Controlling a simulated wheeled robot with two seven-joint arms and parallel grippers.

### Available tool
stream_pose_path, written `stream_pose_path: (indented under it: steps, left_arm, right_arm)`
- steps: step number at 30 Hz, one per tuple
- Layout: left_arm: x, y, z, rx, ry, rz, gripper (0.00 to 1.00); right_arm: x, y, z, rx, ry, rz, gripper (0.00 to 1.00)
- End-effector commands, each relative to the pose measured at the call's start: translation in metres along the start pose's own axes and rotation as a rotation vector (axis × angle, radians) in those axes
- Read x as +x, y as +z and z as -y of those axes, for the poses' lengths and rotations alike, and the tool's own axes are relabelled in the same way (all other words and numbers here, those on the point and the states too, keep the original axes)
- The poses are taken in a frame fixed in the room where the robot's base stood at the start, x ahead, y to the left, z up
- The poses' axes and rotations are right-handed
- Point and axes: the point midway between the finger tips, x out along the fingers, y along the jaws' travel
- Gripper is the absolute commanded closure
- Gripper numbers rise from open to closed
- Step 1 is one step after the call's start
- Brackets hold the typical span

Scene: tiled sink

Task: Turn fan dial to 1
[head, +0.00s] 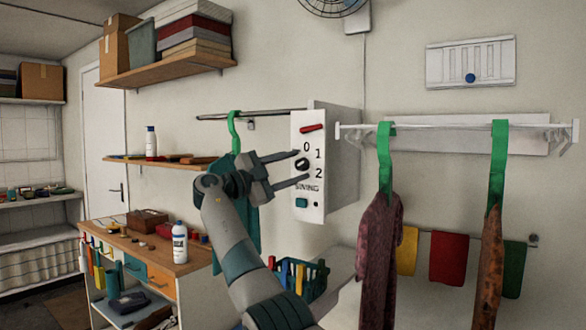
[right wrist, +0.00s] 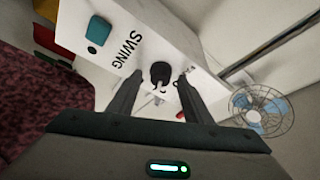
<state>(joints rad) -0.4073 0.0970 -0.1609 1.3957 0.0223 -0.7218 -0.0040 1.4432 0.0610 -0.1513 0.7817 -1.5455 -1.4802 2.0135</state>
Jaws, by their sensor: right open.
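The white control box (head: 308,205) on the wall carries a small black dial (head: 302,164), with 0, 1 and 2 printed around it and SWING below. My right gripper (head: 304,166) is open in front of the box, its fingers pointing at the dial. In the right wrist view the dial (right wrist: 160,72) shows between the two open fingertips (right wrist: 159,77), with a gap on each side. Which number the dial points to is too small to tell. The fan (head: 333,4) is high on the wall; it also shows in the wrist view (right wrist: 262,112). My left gripper is out of view.
The box also has a red switch (head: 313,128) above the dial and a teal button (head: 301,202) below it. A green hanger (head: 235,130) with a teal garment hangs behind my right arm. A drying rack (head: 470,124) with hung garments is to the right.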

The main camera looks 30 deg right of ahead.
Motion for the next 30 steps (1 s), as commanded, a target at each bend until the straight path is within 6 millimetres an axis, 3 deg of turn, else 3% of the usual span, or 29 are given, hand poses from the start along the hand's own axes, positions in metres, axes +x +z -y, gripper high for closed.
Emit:
stream_pose_path:
  steps: [8, 14, 30]
  left_arm:
    - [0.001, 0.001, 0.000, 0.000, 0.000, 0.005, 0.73]
    - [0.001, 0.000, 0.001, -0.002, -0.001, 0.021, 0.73]
    - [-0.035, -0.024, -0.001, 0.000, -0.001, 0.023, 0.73]
  right_arm:
    - [-0.007, 0.001, 0.000, 0.000, -0.001, 0.001, 0.54]
    - [-0.029, 0.001, -0.001, -0.001, -0.001, 0.002, 0.54]
    - [-0.135, 0.001, -0.001, 0.000, -0.002, 0.002, 0.54]
